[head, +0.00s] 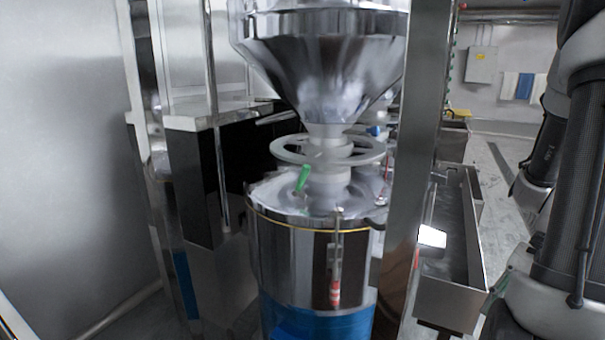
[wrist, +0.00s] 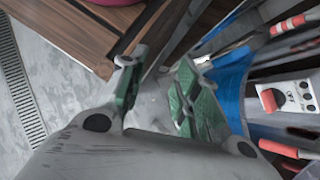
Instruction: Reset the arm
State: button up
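My arm (head: 570,170) is at the right edge of the head view, folded and mostly upright beside the grinder. My gripper (wrist: 158,75) shows in the wrist view with its two green-padded fingers apart. I see nothing held between them. The bean grinder (head: 315,250) stands in the middle of the head view, with a steel hopper (head: 325,60) over a round body with a blue base. A small green-handled lever (head: 303,178) sits at its top. My gripper's tips are not clearly seen in the head view.
A steel post (head: 415,150) and a metal trough (head: 450,295) stand between the grinder and my arm. In the wrist view, a wooden slatted surface (wrist: 75,35) is at upper left, and a control panel with a red knob (wrist: 285,97) is at right. Grey floor (wrist: 60,95) shows left.

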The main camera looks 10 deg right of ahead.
jog(key=w+a+r+n+t+h, duration=0.1)
jog(key=a+r+n+t+h, duration=0.2)
jog(key=r+n, duration=0.4)
jog(key=w+a+r+n+t+h, duration=0.1)
jog(key=a+r+n+t+h, duration=0.3)
jog(key=r, duration=0.8)
jog(key=n, duration=0.2)
jog(key=shift+w+a+r+n, duration=0.15)
jog(key=shift+w+r+n, duration=0.1)
jog(key=shift+n, duration=0.15)
